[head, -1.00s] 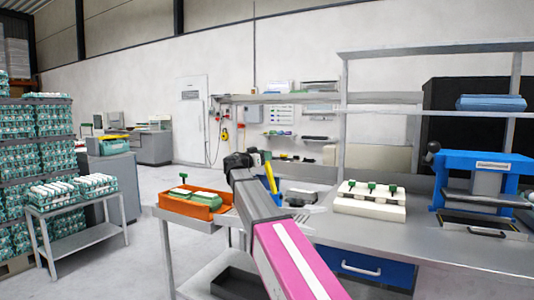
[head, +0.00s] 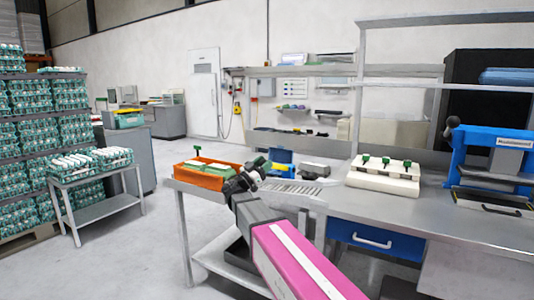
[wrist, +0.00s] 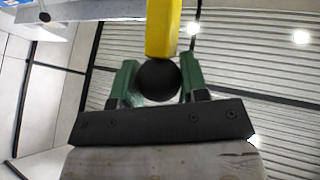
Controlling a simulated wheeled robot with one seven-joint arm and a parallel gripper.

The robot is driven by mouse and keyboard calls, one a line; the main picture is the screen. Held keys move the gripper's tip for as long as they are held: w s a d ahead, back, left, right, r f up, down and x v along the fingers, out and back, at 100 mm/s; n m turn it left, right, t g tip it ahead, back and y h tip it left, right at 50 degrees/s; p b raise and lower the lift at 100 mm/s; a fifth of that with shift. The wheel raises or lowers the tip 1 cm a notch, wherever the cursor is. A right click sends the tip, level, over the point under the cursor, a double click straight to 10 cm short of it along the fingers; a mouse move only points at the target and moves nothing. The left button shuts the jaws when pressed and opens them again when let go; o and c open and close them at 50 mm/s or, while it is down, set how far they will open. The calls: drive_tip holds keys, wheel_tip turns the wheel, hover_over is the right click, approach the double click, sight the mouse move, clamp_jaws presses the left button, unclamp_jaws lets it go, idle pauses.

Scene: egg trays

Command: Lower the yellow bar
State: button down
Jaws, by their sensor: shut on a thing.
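The yellow bar (wrist: 162,28) runs down from the top of the wrist view and ends in a round black knob (wrist: 157,82). My gripper (wrist: 158,72) has its two green fingers on either side of the knob and is shut on it. In the head view my gripper (head: 260,167) is at the front of the workbench, close to a small blue and yellow piece (head: 281,157). The bar cannot be made out clearly there, and its far end is outside the wrist view.
An orange tray (head: 185,179) with green and white items stands left of my gripper. A cream block with green handles (head: 366,180) and a blue press (head: 497,150) stand to the right on the grey bench (head: 390,211). A trolley of egg trays (head: 90,182) is at far left.

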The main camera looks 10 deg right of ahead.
wheel_tip(320, 180, down, 11)
drive_tip(key=s+m+h, duration=0.1)
drive_tip(key=shift+s+a+r+g+h, duration=0.2)
drive_tip(key=shift+s+a+g+h, duration=0.1)
drive_tip(key=shift+a, duration=0.15)
drive_tip(key=c, duration=0.7)
unclamp_jaws()
drive_tip(key=shift+w, duration=0.1)
drive_tip(key=shift+o, duration=0.2)
drive_tip(key=shift+a, duration=0.1)
drive_tip(key=v, duration=1)
drive_tip(key=shift+a+f, duration=0.15)
drive_tip(key=shift+f, duration=0.15)
